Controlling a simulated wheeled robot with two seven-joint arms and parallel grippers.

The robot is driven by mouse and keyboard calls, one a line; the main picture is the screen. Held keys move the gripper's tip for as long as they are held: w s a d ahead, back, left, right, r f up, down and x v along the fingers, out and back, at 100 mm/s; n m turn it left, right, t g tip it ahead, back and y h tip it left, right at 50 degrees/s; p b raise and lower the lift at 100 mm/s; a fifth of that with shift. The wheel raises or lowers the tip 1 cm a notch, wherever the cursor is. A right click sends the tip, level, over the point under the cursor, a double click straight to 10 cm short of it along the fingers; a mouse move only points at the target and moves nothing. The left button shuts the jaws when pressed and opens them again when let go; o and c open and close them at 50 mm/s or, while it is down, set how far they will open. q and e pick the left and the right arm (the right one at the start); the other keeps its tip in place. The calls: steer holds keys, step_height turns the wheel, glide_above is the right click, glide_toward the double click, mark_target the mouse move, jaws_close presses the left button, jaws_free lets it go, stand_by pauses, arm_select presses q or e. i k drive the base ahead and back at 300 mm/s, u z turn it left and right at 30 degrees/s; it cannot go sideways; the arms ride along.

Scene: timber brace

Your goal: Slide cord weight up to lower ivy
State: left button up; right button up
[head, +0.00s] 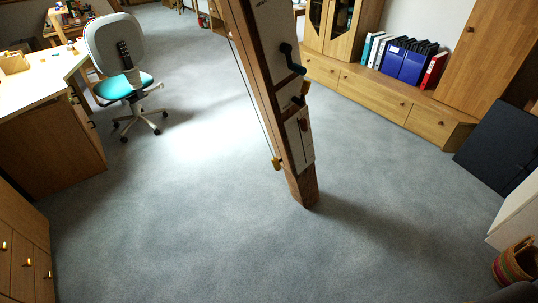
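A thin dark cord (252,97) runs down along the left side of a slanted timber post (304,188). A small yellow piece (277,163), which looks like the cord weight, sits at the cord's lower end, close beside the post near its foot. The cord's upper end leaves the picture at the top. No ivy shows in this view. Neither of my grippers is in view.
The post carries pale panels (277,32) and black hook-like parts (291,58). An office chair (114,45) stands at a desk on the left. A low wooden cabinet (372,92) with binders is at right. A basket (516,262) stands lower right. Carpet around the post is clear.

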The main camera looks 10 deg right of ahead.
mark_target(276, 163)
steer(key=z, duration=0.35)
steer(key=i, duration=0.75)
steer(key=z, duration=0.9)
steer(key=i, duration=0.4)
steer(key=z, duration=0.4)
